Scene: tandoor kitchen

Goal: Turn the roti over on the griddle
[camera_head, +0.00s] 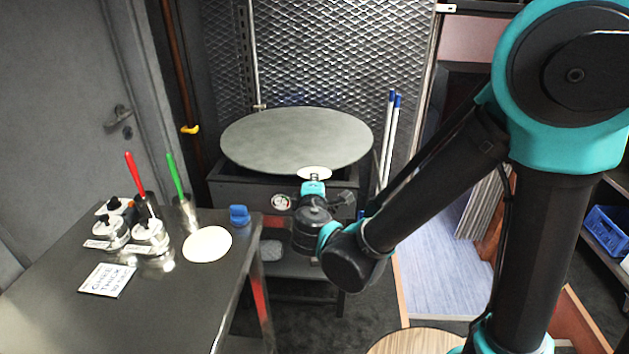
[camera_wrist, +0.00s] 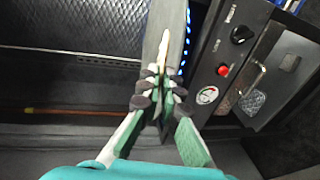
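The griddle (camera_head: 290,138) is a large round grey plate on a dark stove. A small pale roti (camera_head: 314,172) shows at its near edge, in front of my gripper (camera_head: 314,184). In the wrist view, my gripper (camera_wrist: 160,88) has its fingers closed around a thin pale strip, the roti (camera_wrist: 163,48) seen nearly edge-on. The griddle (camera_wrist: 166,14) is also seen nearly edge-on there, behind the roti. The fingers hide the roti's near edge. I cannot tell whether the roti touches the griddle.
A steel table (camera_head: 170,310) at left holds a pale round disc (camera_head: 207,244), metal jars (camera_head: 150,232), a blue object (camera_head: 239,215) and a printed card (camera_head: 107,280). Blue-tipped white rods (camera_head: 390,140) stand right of the griddle. Blue dots, perhaps flame, show beside the griddle in the wrist view.

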